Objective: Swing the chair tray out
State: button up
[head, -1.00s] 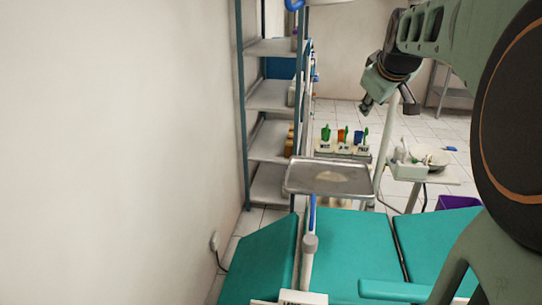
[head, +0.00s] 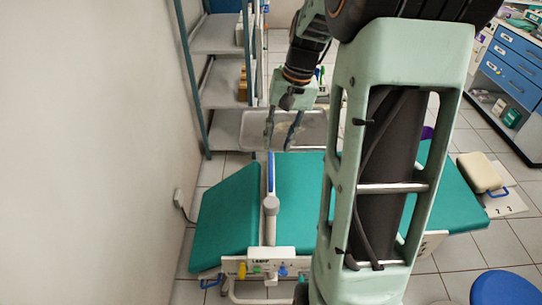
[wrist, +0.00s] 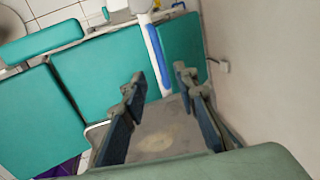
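The chair tray (head: 312,130) is a shallow grey metal tray just beyond the teal dental chair (head: 297,185). In the wrist view the tray (wrist: 165,140) lies below and between my fingers. A pale support arm with a blue grip (head: 270,172) runs from the chair's near side to the tray. My gripper (head: 279,147) is open and points down near the tray's near edge, by the far end of the blue grip. In the wrist view the blue grip (wrist: 157,48) shows just beyond the gap between my fingertips (wrist: 159,76), with nothing held. My arm hides part of the chair.
A wall (head: 90,150) is close on the left, with a metal shelf rack (head: 220,80) behind the tray. A blue drawer cabinet (head: 515,60) stands at far right. A blue stool (head: 502,288) is at lower right.

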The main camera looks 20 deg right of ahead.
aim_at(271, 164)
jog(key=f, duration=0.2)
jog(key=a+f, duration=0.1)
jog(key=f, duration=0.4)
jog(key=shift+w+a+f, duration=0.15)
jog(key=shift+w, duration=0.15)
jog(key=shift+c, duration=0.5)
grip_shut()
